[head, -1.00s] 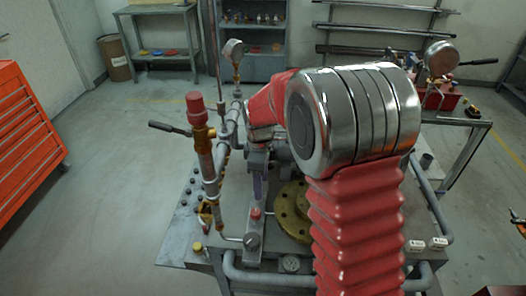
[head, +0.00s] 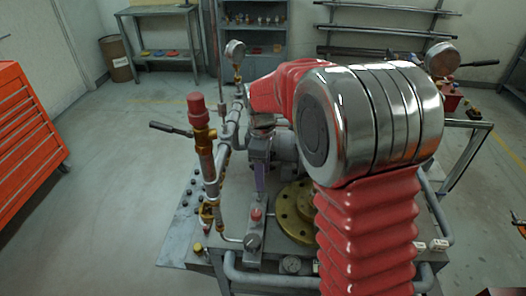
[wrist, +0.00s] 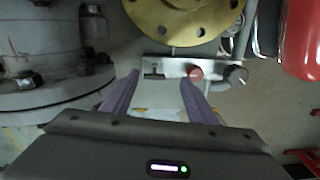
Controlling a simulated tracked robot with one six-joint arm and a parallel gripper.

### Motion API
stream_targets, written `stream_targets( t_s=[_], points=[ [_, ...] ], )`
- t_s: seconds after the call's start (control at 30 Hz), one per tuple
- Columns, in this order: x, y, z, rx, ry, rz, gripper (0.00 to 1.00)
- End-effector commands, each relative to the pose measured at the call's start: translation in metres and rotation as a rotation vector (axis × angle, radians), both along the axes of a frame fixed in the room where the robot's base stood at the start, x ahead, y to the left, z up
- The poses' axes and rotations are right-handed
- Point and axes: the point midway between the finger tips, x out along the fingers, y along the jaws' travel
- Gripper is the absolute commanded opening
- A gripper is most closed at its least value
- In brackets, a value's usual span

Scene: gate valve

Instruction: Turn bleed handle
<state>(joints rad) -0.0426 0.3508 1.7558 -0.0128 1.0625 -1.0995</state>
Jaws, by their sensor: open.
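A pale metal block (wrist: 174,68) lies ahead of my gripper in the wrist view. It carries a small dark handle-like part (wrist: 153,73), a red knob (wrist: 195,73) and a dark round fitting (wrist: 236,75). I cannot tell for certain which is the bleed handle. My gripper (wrist: 160,78) is open, with its two purple fingers apart and nothing visible between them. The dark part shows between the fingertips, apparently beyond them. The red knob is just right of the right fingertip. In the head view, the gripper (head: 261,184) points down above the block's red knob (head: 256,214).
A brass flange (head: 296,212) stands close right of the block. An upright pipe (head: 207,165) with a red cap and dark lever (head: 172,128) stands left. A pressure gauge (head: 235,50) rises behind. Grey pipes (head: 270,283) run along the bench front.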

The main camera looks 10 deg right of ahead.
Motion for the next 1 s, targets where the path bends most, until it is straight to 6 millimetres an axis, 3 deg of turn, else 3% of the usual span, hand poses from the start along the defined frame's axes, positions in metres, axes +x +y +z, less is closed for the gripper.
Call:
stream_targets(
  t_s=[1.0],
  points=[
    [0.0,-0.001,0.051,0.0,0.0,-0.001,0.53]
  ],
)
